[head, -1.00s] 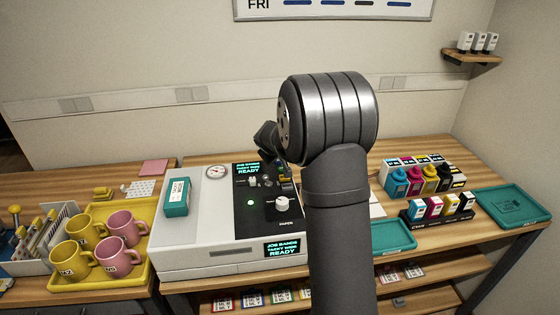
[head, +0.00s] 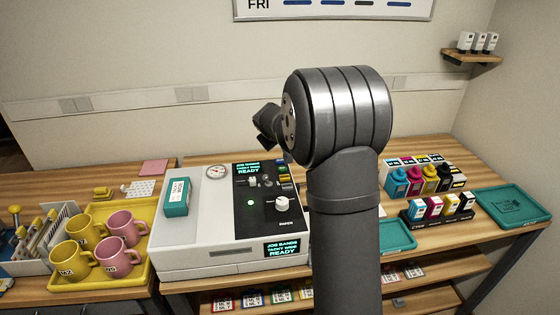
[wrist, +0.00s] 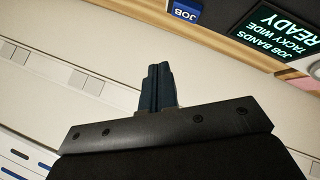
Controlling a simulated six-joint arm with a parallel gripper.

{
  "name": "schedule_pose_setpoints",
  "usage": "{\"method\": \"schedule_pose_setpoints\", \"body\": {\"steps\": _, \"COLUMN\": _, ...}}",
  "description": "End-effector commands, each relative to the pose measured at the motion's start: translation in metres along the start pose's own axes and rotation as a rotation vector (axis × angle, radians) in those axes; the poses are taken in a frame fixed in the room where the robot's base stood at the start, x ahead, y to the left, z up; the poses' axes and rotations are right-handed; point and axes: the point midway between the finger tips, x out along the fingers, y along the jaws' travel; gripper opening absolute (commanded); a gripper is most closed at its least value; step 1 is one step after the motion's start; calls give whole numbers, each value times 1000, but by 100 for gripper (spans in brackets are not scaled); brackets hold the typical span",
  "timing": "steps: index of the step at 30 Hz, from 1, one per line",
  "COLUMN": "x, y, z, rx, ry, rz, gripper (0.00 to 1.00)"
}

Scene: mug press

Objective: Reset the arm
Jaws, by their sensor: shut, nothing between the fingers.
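My gripper shows in the wrist view (wrist: 157,72) with its two dark fingers shut together and nothing between them. In the head view my arm rises at the right of the press, and the wrist part sticks out to the left of the big grey joint, above the back of the press; the fingertips are hard to make out there. The white and black press (head: 205,240) stands on the wooden table, and its screens read "JOB BANDS TACKY WIDE READY". One screen (wrist: 279,33) shows at the upper right of the wrist view.
A yellow tray (head: 139,282) with yellow and pink mugs stands left of the press. A teal box (head: 176,197) lies on the press. Ink bottles (head: 420,178), cartridges (head: 452,207) and teal trays (head: 512,206) are at the right. A whiteboard (head: 335,9) hangs on the wall behind.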

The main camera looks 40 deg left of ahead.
Motion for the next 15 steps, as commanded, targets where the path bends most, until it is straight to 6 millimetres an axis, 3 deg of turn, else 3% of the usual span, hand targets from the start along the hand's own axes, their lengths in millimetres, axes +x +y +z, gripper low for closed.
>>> {"method": "schedule_pose_setpoints", "body": {"steps": 15, "x": 5, "y": -4, "z": 4, "rx": 0, "ry": 0, "rz": 0, "gripper": 0}}
